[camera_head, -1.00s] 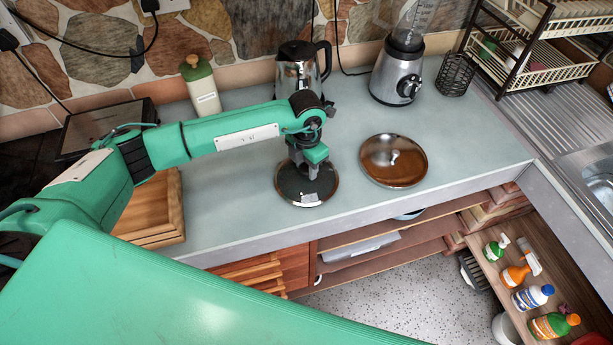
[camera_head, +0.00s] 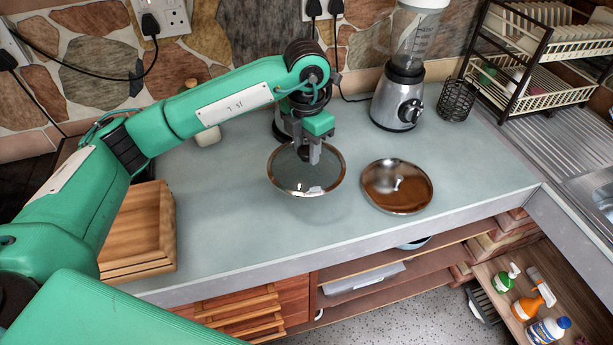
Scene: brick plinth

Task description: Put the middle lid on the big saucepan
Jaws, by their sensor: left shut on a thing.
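My left gripper (camera_head: 314,152) is shut on a round, dark glass lid (camera_head: 292,178) with a metal rim. It holds the lid from above, a little over the counter, and the lid looks slightly tilted. A second lid (camera_head: 397,188), shiny and brownish with a small knob, lies flat on the counter to the right, apart from the held one. I cannot tell from size alone which lid is the middle one. I cannot make out a big saucepan in this view. My right gripper is not in view.
A blender (camera_head: 399,95) and a black wire holder (camera_head: 456,100) stand at the back. A wooden crate (camera_head: 150,230) is at the left. A dish rack (camera_head: 535,60) stands at the right by the sink. The counter's front middle (camera_head: 240,235) is clear.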

